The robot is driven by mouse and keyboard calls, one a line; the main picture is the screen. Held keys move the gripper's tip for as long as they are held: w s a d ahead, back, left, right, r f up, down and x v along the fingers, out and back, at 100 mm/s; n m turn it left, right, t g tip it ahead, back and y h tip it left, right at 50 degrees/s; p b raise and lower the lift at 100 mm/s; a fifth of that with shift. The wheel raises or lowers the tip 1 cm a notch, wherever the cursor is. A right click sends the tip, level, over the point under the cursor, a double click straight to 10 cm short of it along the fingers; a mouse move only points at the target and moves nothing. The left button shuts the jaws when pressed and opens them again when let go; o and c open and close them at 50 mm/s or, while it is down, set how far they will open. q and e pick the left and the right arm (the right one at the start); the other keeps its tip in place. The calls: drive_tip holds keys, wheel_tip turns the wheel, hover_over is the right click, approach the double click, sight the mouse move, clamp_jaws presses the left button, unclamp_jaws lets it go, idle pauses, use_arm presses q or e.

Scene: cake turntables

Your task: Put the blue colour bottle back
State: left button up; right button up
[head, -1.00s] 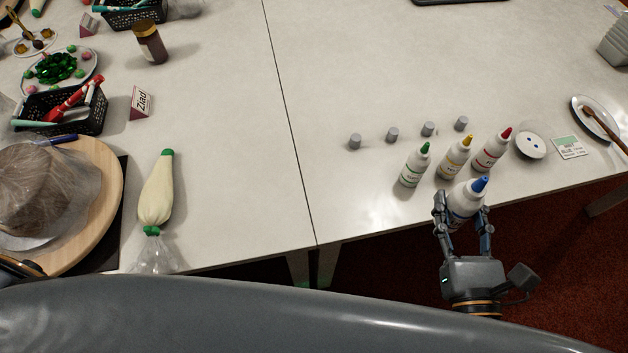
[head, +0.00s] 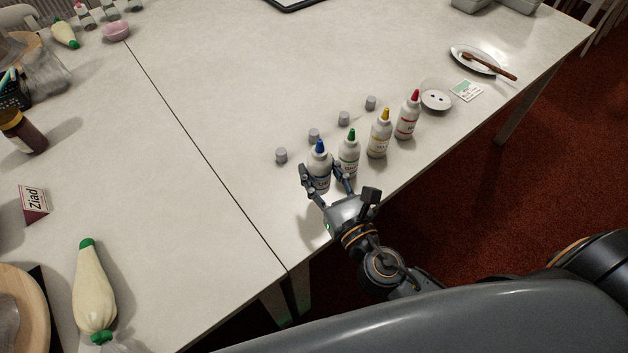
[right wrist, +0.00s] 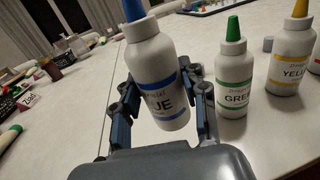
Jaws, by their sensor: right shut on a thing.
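The blue colour bottle (head: 319,167) is white with a blue nozzle and stands at the left end of the bottle row in the head view. My right gripper (head: 328,182) is shut on it from the table's front edge. In the right wrist view the blue bottle (right wrist: 158,75) sits between the fingers, slightly tilted in the picture, its label partly hidden. The green bottle (head: 349,153) is close on its right, then the yellow bottle (head: 379,138) and the red bottle (head: 408,117). I cannot tell if the blue bottle touches the table. My left gripper is not in view.
Several grey caps (head: 314,135) stand behind the bottles. A small white dish (head: 436,98), a card (head: 467,91) and a plate with a brush (head: 477,60) lie to the right. A piping bag (head: 93,290) and a name card (head: 33,203) are left. The table's middle is clear.

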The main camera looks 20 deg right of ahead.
sight(315, 182)
drive_tip(key=shift+w+a+f, duration=0.15)
drive_tip(key=shift+w+f, duration=0.35)
drive_tip(key=shift+f, duration=0.15)
drive_tip(key=f+b, duration=0.1)
drive_tip(key=f, duration=0.1)
drive_tip(key=f+b, duration=0.1)
drive_tip(key=f, duration=0.1)
drive_tip(key=shift+w+a, duration=0.2)
drive_tip(key=shift+w, duration=0.2)
drive_tip(key=shift+f, duration=0.1)
drive_tip(key=o, duration=0.3)
drive_tip(key=shift+f, duration=0.1)
drive_tip(key=o, duration=0.4)
drive_tip(key=shift+o, duration=0.2)
